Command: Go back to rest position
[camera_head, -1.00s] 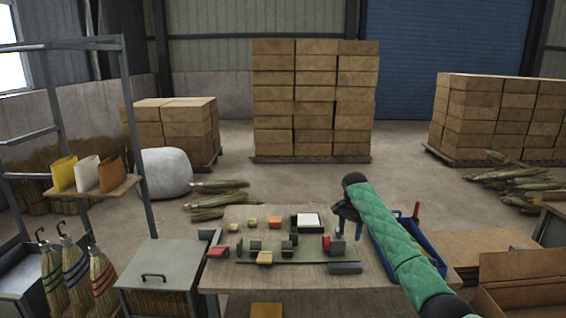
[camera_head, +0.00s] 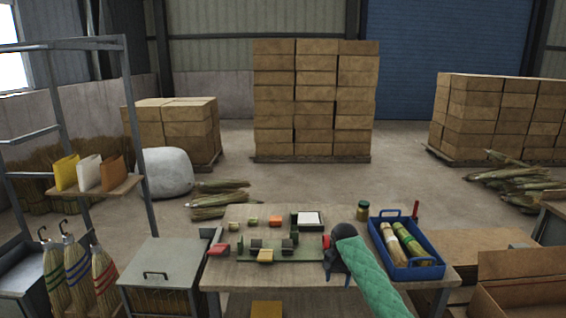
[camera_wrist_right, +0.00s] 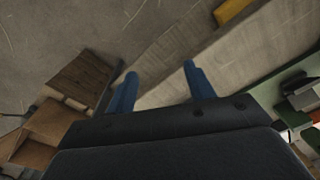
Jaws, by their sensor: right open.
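My right arm, in a green quilted sleeve, comes in from the lower right in the head view. My right gripper (camera_head: 336,272) is at the front right of the workbench (camera_head: 232,275), beside the green winding fixture (camera_head: 285,256). In the right wrist view its two blue fingers (camera_wrist_right: 157,90) are apart with nothing between them. Below them show the bench edge and the floor. My left gripper is not in view.
A blue tray (camera_head: 421,270) with bundled broom heads (camera_head: 402,240) stands on the bench's right side. A small jar (camera_head: 363,210) stands behind it. Small blocks lie around the fixture. A shelf rack (camera_head: 135,140) and hanging brooms (camera_head: 76,268) are at left.

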